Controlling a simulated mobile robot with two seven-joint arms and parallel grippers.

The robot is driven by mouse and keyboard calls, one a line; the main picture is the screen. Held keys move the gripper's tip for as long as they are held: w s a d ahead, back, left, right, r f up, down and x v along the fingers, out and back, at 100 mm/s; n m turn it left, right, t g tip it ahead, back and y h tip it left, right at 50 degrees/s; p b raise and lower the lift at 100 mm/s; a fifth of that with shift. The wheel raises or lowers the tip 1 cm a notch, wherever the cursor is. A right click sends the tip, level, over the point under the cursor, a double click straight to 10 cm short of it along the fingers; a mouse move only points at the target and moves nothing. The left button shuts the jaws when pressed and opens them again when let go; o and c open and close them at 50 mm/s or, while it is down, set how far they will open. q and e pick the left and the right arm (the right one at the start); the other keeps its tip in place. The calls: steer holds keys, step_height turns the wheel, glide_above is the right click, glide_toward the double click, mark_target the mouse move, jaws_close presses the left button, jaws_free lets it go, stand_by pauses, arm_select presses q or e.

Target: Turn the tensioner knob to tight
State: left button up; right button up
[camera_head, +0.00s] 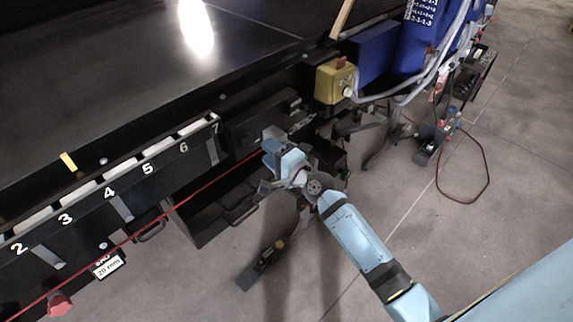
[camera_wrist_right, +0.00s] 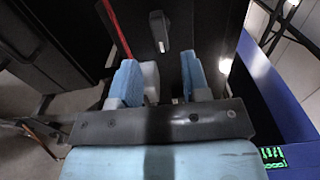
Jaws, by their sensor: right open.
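My right gripper (camera_head: 270,148) is open beside the black front of the conveyor, near the right end of the numbered strip. In the right wrist view its two blue fingers (camera_wrist_right: 160,78) stand apart. A small dark grey knob or lever (camera_wrist_right: 159,30) with a pale mark at its lower end shows beyond the fingertips, roughly in line with the gap. It looks like the tensioner knob, and the fingers appear apart from it. In the head view I cannot make out the knob behind the gripper. My left gripper is out of view.
A red cord (camera_head: 185,201) runs along the conveyor front to a red handle (camera_head: 60,305). A yellow box with a red button (camera_head: 335,82) sits above right of the gripper. Cables and a blue housing (camera_head: 377,52) are at upper right. The floor (camera_head: 440,225) at right is mostly clear.

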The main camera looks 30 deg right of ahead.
steer(key=v, duration=0.6)
steer(key=shift+s+b, duration=0.35)
steer(key=shift+b, duration=0.05)
steer(key=shift+d, duration=0.1)
steer(key=s+a+f+n+g+h, duration=0.1)
steer(key=s+a+f+n+g, duration=0.1)
steer(key=s+f+n, duration=0.6)
steer(key=s+a+f+n+g+h+p, duration=0.1)
steer(key=s+f+n+g, duration=0.3)
steer(key=s+f+n, duration=0.5)
steer(key=s+a+f+h, duration=0.1)
steer(key=s, duration=0.4)
steer(key=shift+s+a, duration=0.25)
steer(key=shift+a, duration=0.05)
steer(key=shift+f, duration=0.1)
